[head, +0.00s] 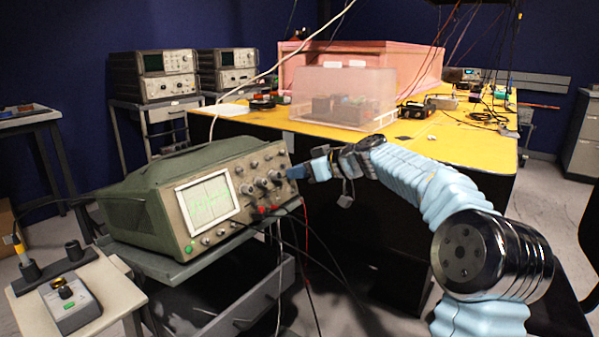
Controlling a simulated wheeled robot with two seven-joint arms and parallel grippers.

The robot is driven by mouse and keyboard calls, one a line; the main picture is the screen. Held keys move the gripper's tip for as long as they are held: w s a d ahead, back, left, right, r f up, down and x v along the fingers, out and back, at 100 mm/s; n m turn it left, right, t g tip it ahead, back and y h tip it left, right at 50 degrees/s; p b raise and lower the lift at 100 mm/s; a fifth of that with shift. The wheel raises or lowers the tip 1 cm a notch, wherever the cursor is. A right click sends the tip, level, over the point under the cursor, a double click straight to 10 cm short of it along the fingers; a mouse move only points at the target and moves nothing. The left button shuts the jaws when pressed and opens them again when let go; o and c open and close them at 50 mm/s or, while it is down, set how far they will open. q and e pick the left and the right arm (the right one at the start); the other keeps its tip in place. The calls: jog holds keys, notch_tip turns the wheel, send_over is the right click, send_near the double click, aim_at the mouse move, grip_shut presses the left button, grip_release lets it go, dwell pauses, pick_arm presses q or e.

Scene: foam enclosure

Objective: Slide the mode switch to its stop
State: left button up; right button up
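A green oscilloscope (185,185) stands on a cart at the left centre, its front panel (262,180) facing right and toward me. The screen (208,200) shows a green trace. Several knobs and small controls cover the panel; I cannot tell which one is the mode switch at this size. My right gripper (297,172) is at the right edge of the panel, its blue tips pointing left at the controls. I cannot tell whether it touches the panel or whether its fingers are apart. My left gripper is not in view.
Red and black leads (308,235) hang from the panel's lower front. The cart (165,268) has an open drawer (240,305). A yellow bench (455,145) with a pink foam enclosure (400,62) and a clear box (345,90) stands behind. A small side table (30,310) is at lower left.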

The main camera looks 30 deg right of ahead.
jog(key=shift+s, duration=0.1)
jog(key=b+v, duration=0.2)
jog(key=v, duration=1.1)
jog(key=shift+s+d+r, duration=0.2)
jog(key=shift+d, duration=0.05)
